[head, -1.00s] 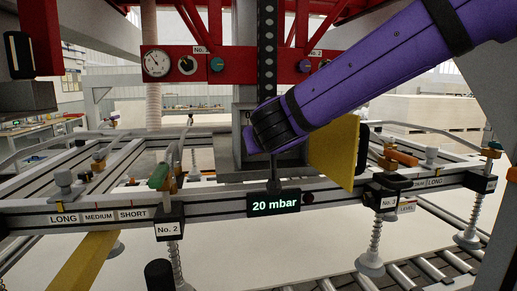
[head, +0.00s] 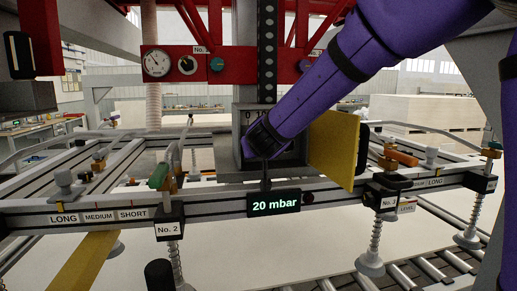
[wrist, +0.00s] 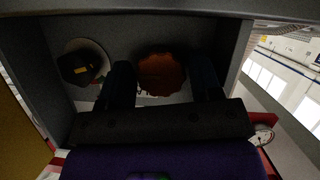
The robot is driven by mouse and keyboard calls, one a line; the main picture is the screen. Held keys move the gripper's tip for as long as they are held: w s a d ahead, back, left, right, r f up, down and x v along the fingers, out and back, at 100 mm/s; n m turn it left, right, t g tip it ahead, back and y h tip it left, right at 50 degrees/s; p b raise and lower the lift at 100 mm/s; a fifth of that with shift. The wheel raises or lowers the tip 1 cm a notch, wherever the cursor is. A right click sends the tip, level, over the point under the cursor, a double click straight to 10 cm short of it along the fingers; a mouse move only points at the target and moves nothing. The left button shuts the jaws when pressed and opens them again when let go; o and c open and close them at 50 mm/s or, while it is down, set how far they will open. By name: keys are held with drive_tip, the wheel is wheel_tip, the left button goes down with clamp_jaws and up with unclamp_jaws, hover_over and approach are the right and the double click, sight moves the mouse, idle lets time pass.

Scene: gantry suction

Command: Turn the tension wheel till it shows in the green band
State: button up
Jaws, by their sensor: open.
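The tension wheel, an orange-brown scalloped knob (wrist: 162,75), is on the back wall inside a grey box (head: 239,120). In the wrist view the two dark fingers of my gripper (wrist: 163,83) stand apart, one on each side of the wheel. A gap shows between each finger and the wheel; I cannot tell whether either one touches it. In the head view my purple arm reaches into the box and hides the wheel. A pale strip shows partly below the wheel, but its marks are unreadable.
A black knob on a white disc (wrist: 80,67) is left of the wheel. The box's yellow door (head: 334,148) stands open at its right. A display reading 20 mbar (head: 273,203) hangs below. A red panel with a gauge (head: 156,63) is above.

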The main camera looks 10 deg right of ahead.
drive_tip(key=c, duration=0.6)
drive_tip(key=shift+c, duration=0.2)
drive_tip(key=shift+m, duration=0.4)
drive_tip(key=m+y, duration=0.2)
drive_tip(key=shift+d+m+y, duration=0.1)
drive_tip(key=shift+m+y, duration=0.2)
drive_tip(key=shift+m, duration=0.1)
drive_tip(key=m+y, duration=0.2)
drive_tip(key=m, duration=0.1)
drive_tip(key=m+t+y, duration=0.1)
drive_tip(key=m+y, duration=0.1)
drive_tip(key=m, duration=0.1)
drive_tip(key=shift+f, duration=0.1)
drive_tip(key=m+t+y, duration=0.1)
drive_tip(key=m, duration=0.3)
drive_tip(key=shift+t, duration=0.3)
drive_tip(key=shift+m, duration=0.3)
